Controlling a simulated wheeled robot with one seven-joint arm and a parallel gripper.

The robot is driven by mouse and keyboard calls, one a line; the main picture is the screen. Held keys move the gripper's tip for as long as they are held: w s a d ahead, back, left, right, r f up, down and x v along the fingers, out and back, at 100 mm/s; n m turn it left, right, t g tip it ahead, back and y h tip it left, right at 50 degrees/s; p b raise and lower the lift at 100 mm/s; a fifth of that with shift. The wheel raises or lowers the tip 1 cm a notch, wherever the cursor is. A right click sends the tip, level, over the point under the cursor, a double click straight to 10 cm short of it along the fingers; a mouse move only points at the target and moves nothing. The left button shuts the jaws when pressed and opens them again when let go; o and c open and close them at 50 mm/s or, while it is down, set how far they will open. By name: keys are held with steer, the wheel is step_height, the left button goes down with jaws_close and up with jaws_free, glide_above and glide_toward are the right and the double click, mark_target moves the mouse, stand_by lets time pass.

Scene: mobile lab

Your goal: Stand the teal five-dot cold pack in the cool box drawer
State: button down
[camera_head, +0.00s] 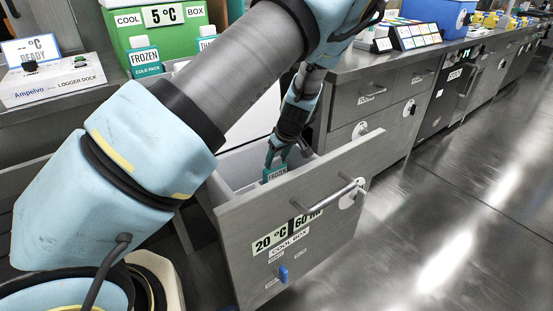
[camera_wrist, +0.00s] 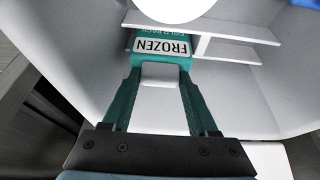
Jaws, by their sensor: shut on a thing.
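A teal cold pack (camera_head: 275,174) with a white FROZEN label is in my gripper (camera_head: 279,154), inside the open drawer. In the wrist view the pack (camera_wrist: 160,43) shows its label and teal end between my two teal fingers (camera_wrist: 158,78), which are shut on it. Its dots cannot be made out. The drawer (camera_head: 318,208) is pulled out, and its front reads 20 °C, 60 and COOL BOX. The wrist view shows the pale drawer inside with white dividers (camera_wrist: 235,34) beside the pack. Whether the pack touches the drawer floor cannot be told.
The drawer front has a bar handle (camera_head: 330,198) and a blue tab (camera_head: 283,273). The floor at right is clear.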

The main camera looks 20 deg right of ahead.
steer(key=shift+c, duration=0.9)
jaws_free()
steer(key=a+v, duration=0.1)
steer(key=v, duration=1.1)
steer(key=w+a+r+g, duration=0.2)
steer(key=a+r+g, duration=0.1)
steer(key=a, duration=1.6)
steer(key=s+a+r+m, duration=0.1)
steer(key=s+a, duration=0.3)
steer(key=a, duration=0.4)
steer(key=s+a+r+m+h, duration=0.1)
steer(key=s+a+r, duration=0.3)
steer(key=a, duration=0.5)
steer(key=shift+s+a+r+m+p, duration=0.15)
steer(key=shift+a+r+m+p, duration=0.2)
steer(key=shift+m, duration=0.35)
